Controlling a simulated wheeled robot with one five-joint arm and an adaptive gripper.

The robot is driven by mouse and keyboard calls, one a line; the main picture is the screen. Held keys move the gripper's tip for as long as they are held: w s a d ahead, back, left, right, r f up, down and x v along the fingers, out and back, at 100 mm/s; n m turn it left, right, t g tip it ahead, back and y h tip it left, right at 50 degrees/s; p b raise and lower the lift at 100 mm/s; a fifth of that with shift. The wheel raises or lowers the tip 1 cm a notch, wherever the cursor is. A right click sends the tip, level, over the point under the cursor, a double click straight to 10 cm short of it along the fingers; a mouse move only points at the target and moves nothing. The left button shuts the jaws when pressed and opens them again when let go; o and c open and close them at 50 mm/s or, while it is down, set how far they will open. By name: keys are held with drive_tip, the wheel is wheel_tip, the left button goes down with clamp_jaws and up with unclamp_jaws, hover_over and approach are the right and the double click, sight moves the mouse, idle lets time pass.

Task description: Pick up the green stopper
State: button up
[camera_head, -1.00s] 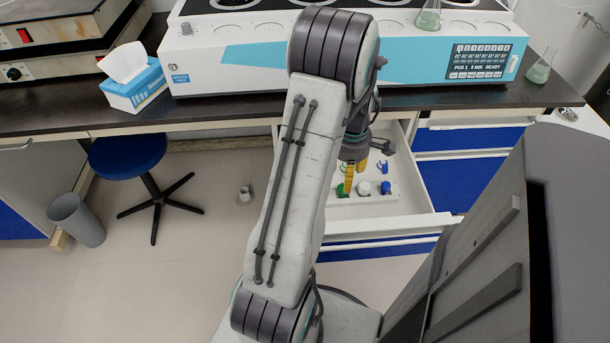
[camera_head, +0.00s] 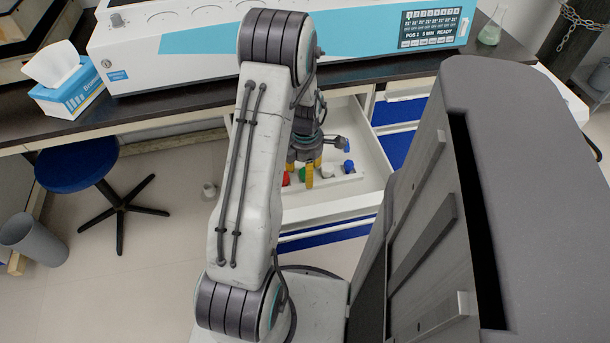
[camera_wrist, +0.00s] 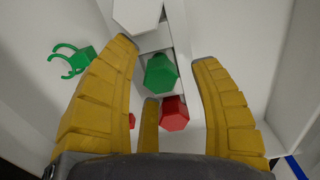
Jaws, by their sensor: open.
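The green stopper (camera_wrist: 160,73) stands in a white holder in the open drawer, between a white stopper (camera_wrist: 137,14) and a red stopper (camera_wrist: 173,114). My gripper (camera_wrist: 163,60) is open, with its yellow fingers spread around the green stopper. A gap shows between the stopper and the left and right fingers. The third finger (camera_wrist: 149,125) is beside the red stopper. In the head view my gripper (camera_head: 305,168) is low over the drawer, and the green stopper (camera_head: 302,174) is partly hidden behind a finger.
A blue stopper (camera_head: 348,166) ends the row at the right. A green clip (camera_wrist: 73,58) lies left of my fingers. The white drawer (camera_head: 372,150) has walls around the gripper. The counter (camera_head: 180,98) with the large white machine (camera_head: 250,50) is behind.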

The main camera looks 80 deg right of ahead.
drive_tip(key=shift+f, duration=0.4)
drive_tip(key=c, duration=0.8)
drive_tip(key=shift+c, duration=0.2)
